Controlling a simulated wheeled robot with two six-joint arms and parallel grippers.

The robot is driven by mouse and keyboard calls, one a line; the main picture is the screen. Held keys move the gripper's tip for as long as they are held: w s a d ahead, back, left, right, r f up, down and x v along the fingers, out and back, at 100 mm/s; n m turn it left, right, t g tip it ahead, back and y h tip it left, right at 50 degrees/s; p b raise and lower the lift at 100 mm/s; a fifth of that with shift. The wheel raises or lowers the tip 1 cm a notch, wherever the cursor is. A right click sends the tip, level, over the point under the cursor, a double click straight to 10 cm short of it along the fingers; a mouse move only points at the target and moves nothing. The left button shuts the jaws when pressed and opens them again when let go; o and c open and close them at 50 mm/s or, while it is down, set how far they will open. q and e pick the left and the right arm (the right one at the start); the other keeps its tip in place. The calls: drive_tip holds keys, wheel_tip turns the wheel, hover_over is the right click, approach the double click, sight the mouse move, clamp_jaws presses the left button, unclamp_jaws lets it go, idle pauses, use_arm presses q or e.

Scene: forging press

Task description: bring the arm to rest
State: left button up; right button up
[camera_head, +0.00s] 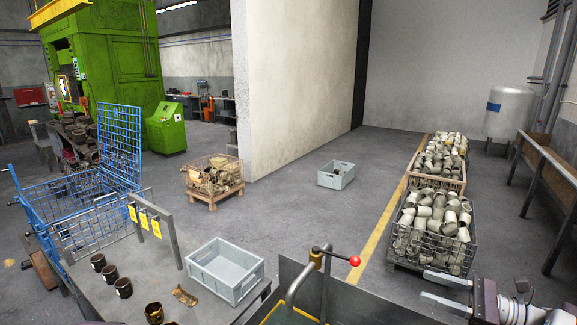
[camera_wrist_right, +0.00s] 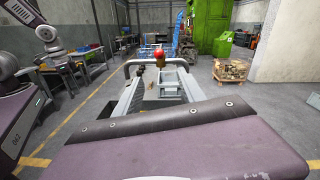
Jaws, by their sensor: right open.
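My right gripper (camera_head: 424,285) is at the lower right of the head view. Its two pale metal fingers point left, stand apart and have nothing between them. In the right wrist view its fingers (camera_wrist_right: 157,85) reach forward past a purple housing, with open space between them. The gripper appears in front of the wire crate of pale parts (camera_head: 433,228) in the head view; I cannot tell the distance between them. My left gripper does not show in the head view.
A bench with a grey bin (camera_head: 224,268) and several dark cups (camera_head: 123,287) stands at lower left. A small grey crate (camera_head: 336,175) stands on open floor. A green press (camera_head: 105,60) is at the back left.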

drive_tip(key=w+a+r+n+g+y, duration=0.1)
drive_tip(key=a+r+n+g, duration=0.15)
drive_tip(key=a, duration=0.45)
drive_tip(key=a+r+n+g, duration=0.2)
drive_tip(key=a+g, duration=0.1)
drive_tip(key=a, duration=0.4)
drive_tip(key=s+a+f+n+g+h+b, duration=0.1)
drive_tip(key=s+a+f+n+g+h, duration=0.25)
drive_tip(key=s+a, duration=0.3)
drive_tip(key=s+a+f+n+g+h, duration=0.2)
drive_tip(key=s+a+f+g, duration=0.1)
drive_tip(key=s+a+f, duration=0.4)
drive_tip(key=s+d+f+n+h, duration=0.3)
drive_tip(key=s+f+n+h, duration=0.3)
drive_tip(key=s+f+h, duration=0.2)
drive_tip(key=w+d+f+n+t+h, duration=0.2)
drive_tip(key=d+f+n+t, duration=0.2)
drive_tip(key=d, duration=0.3)
drive_tip(key=shift+w+d+n+h, duration=0.35)
drive_tip(key=shift+w+d+n, duration=0.05)
drive_tip(key=shift+n, duration=0.5)
